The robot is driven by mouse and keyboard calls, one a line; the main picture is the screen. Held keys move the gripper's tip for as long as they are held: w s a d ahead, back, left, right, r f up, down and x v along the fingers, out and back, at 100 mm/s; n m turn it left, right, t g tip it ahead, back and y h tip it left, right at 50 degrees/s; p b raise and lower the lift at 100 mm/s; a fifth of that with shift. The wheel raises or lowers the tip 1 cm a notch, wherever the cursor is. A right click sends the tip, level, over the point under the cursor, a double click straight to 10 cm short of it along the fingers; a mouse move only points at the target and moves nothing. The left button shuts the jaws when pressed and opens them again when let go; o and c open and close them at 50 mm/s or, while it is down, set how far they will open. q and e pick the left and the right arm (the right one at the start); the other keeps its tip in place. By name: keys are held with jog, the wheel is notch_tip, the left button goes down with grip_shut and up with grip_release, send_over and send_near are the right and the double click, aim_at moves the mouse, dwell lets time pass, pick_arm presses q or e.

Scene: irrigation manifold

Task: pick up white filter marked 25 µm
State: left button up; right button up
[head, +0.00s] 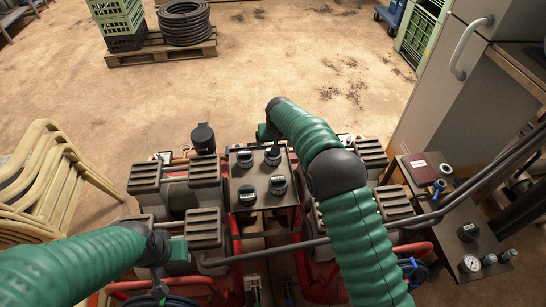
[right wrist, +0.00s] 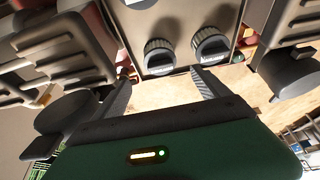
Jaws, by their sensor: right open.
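I cannot pick out a white filter with a readable 25 µm mark in either view. My right gripper (right wrist: 162,88) is open and empty in the right wrist view, its two dark fingers apart below two dark ribbed knobs (right wrist: 185,50) on a grey panel. In the head view the right arm reaches forward past the panel (head: 262,205), and its gripper is mostly hidden. My left gripper (head: 160,270) is at the lower left of the head view, among grey ribbed housings, too small and dark to tell its jaws.
Grey ribbed housings (head: 205,173) surround the panel. A side table at right holds a dark red book (head: 420,172), a gauge (head: 470,264) and small cylinders (head: 489,260). Beige chairs (head: 45,180) stand at left. A pallet (head: 160,48) with crates and coiled hose is behind; open floor lies between.

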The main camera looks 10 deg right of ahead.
jog(key=x, duration=0.8)
jog(key=shift+a+f, duration=0.1)
jog(key=shift+f, duration=0.1)
jog(key=shift+r, duration=0.15)
jog(key=shift+c, duration=1)
jog(key=c, duration=1.3)
